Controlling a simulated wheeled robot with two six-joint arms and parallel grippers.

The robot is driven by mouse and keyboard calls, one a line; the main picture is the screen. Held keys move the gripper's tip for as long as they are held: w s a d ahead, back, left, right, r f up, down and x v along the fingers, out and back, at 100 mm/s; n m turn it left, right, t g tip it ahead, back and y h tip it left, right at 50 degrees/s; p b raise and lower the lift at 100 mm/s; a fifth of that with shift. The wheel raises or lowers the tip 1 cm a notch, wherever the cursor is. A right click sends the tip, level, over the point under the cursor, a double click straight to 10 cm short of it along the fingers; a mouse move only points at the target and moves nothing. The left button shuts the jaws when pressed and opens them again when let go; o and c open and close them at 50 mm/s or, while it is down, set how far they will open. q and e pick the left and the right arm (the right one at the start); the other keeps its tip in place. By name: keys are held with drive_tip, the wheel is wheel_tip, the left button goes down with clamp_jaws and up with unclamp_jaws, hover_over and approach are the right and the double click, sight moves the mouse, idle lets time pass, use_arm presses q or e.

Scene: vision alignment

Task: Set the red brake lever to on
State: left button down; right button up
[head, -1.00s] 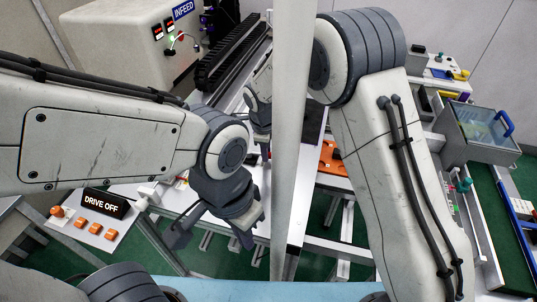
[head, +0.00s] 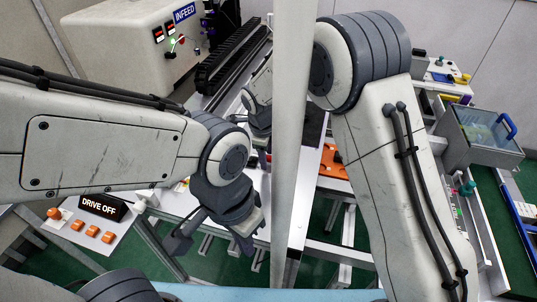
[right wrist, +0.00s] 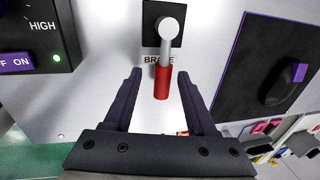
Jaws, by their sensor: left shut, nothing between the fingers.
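The red brake lever (right wrist: 162,82) hangs down from its pivot in the right wrist view, with a silver shaft and a red grip. It covers part of the BRAKE label (right wrist: 151,59) on the white panel. My right gripper (right wrist: 159,76) is open, with one dark finger on each side of the red grip and a visible gap on both sides. In the head view my right gripper (head: 258,128) is partly hidden behind the pale post. My left gripper (head: 212,240) is shut and empty, low in the middle of the head view, away from the lever.
In the head view the INFEED cabinet (head: 120,50) stands at the back and the DRIVE OFF panel (head: 85,235) at lower left.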

drive_tip(key=shift+r, duration=0.3)
wheel_tip(320, 180, up, 10)
drive_tip(key=s+b, duration=0.2)
drive_tip(key=shift+a+f, duration=0.15)
drive_tip(key=shift+a, duration=0.15)
drive_tip(key=f, duration=0.3)
drive_tip(key=w+f+p, duration=0.1)
drive_tip(key=f, duration=0.2)
drive_tip(key=w+f+p, duration=0.1)
drive_tip(key=f, duration=0.3)
drive_tip(key=shift+w+d+f, duration=0.1)
drive_tip(key=shift+w+d, duration=0.05)
drive_tip(key=shift+d, duration=0.1)
